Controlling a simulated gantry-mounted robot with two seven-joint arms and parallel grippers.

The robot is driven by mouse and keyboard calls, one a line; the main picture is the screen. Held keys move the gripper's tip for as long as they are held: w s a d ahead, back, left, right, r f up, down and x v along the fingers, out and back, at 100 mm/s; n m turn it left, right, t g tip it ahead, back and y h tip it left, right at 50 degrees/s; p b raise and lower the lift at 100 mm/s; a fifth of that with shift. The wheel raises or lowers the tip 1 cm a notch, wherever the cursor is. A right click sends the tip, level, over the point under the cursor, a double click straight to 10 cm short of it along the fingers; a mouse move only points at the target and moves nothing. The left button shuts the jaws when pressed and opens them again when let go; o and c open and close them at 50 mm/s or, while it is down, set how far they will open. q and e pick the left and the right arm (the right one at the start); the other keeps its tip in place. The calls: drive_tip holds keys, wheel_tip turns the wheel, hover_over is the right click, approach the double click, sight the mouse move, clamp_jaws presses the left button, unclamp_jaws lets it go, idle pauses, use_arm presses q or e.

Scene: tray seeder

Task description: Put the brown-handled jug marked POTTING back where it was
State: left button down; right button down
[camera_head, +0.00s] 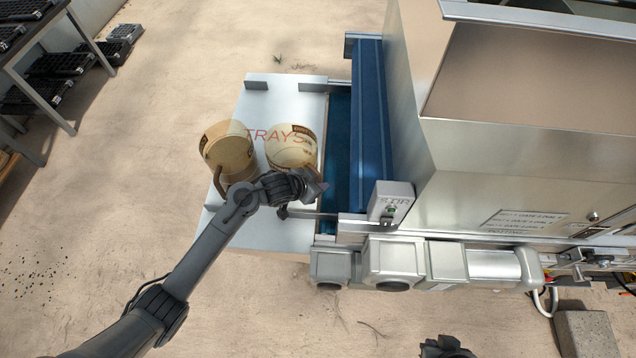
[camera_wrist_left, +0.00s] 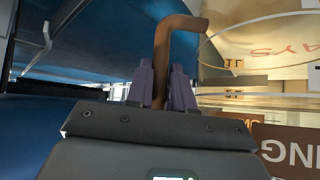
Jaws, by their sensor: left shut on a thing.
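The right-hand jug (camera_head: 291,150), clear and tan-filled with a brown handle, is at the right side of the white TRAYS platform. My left gripper (camera_head: 314,185) is shut on its brown handle (camera_wrist_left: 175,40), which stands between the fingers in the left wrist view. A brown label (camera_wrist_left: 297,150) there shows "ING" upside down; the rest is cut off. I cannot tell whether this jug touches the platform. A second similar jug (camera_head: 228,150) stands to its left, its handle toward the front left. A dark part of my right arm or gripper (camera_head: 446,347) shows at the bottom edge.
The white platform (camera_head: 268,218) has free room at its front and back. The blue belt (camera_head: 371,120) and metal seeder (camera_head: 520,170) stand close on the right. A control box (camera_head: 391,202) and motor housings (camera_head: 392,262) are near my left gripper. Black trays (camera_head: 60,64) are far left.

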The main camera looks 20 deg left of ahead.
use_arm(q)
drive_tip(key=shift+f, duration=0.1)
drive_tip(key=c, duration=1)
unclamp_jaws()
drive_tip(key=shift+s+a+r, duration=0.15)
drive_tip(key=shift+s+r, duration=0.1)
drive_tip(key=shift+r, duration=0.3)
drive_tip(key=p+v, duration=0.4)
drive_tip(key=v, duration=0.7)
drive_tip(key=s+a+n+g+y, duration=0.1)
drive_tip(key=s+n+g+y, duration=0.1)
drive_tip(key=s, duration=1)
drive_tip(key=s+a+f+n+g+y, duration=0.1)
drive_tip(key=s+n+g+y, duration=0.1)
drive_tip(key=s, duration=1.1)
drive_tip(key=shift+s+a+f, duration=0.2)
drive_tip(key=shift+a, duration=0.15)
